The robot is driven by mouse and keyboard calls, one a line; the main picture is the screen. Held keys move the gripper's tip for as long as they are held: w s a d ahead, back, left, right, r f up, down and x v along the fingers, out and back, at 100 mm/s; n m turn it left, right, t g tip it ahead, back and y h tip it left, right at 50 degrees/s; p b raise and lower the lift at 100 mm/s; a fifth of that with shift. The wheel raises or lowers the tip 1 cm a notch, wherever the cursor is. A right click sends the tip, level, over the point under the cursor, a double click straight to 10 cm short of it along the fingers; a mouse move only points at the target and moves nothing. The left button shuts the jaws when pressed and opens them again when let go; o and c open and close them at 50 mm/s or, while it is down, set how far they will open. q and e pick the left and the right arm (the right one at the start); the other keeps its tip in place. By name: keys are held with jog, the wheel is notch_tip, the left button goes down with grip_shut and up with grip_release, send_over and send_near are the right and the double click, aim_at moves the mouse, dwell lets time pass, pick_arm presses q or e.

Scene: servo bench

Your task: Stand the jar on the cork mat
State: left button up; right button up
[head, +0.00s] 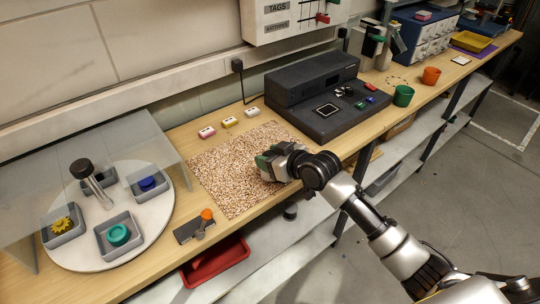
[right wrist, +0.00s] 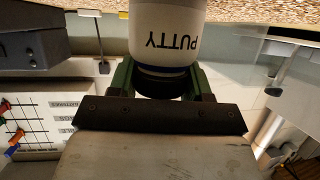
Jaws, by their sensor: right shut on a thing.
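The speckled cork mat (head: 222,172) lies flat on the bench in the middle of the head view. My right gripper (head: 265,161) is over the mat's right part, its green fingers pointing left. In the right wrist view the white jar (right wrist: 167,28), marked PUTTY, is between the green fingers (right wrist: 160,80), which are shut on it near its dark end. The wrist picture is upside down, so the dark end is upward and the jar looks upright. Its base is out of frame; I cannot tell whether it touches the mat. The head view mostly hides the jar behind the gripper.
A dark machine (head: 318,95) stands right behind the mat. Several small coloured blocks (head: 230,122) lie along its back edge. A round white turntable (head: 75,258) with grey bins is at left under a clear shield. A red tray (head: 215,262) is below the front edge.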

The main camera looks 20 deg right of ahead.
jog(key=o, duration=1.2)
jog(key=shift+f, duration=0.1)
jog(key=b+v, duration=0.1)
jog(key=v, duration=1.1)
notch_tip(320, 180, down, 18)
jog(key=m+h, duration=0.3)
jog(key=s+d+f+g+h, duration=0.1)
jog(key=s+f, duration=0.3)
jog(key=f, duration=0.3)
jog(key=s+d+f+m+g+h, duration=0.1)
jog(key=s+f+g, duration=0.15)
jog(key=f, duration=0.45)
jog(key=s+d+f, duration=0.1)
jog(key=s+f, duration=0.3)
jog(key=f, duration=0.4)
jog(key=s+f+g, duration=0.2)
jog(key=s+f, duration=0.3)
jog(key=s, duration=0.5)
jog(key=s+a+f+g+h, duration=0.1)
jog(key=s+f+g, duration=0.2)
jog(key=s+f, duration=0.3)
jog(key=s+a+f+g, duration=0.1)
jog(key=s+f, duration=0.5)
jog(key=s, duration=0.9)
jog(key=shift+n+g, duration=0.3)
jog(key=shift+g, duration=0.35)
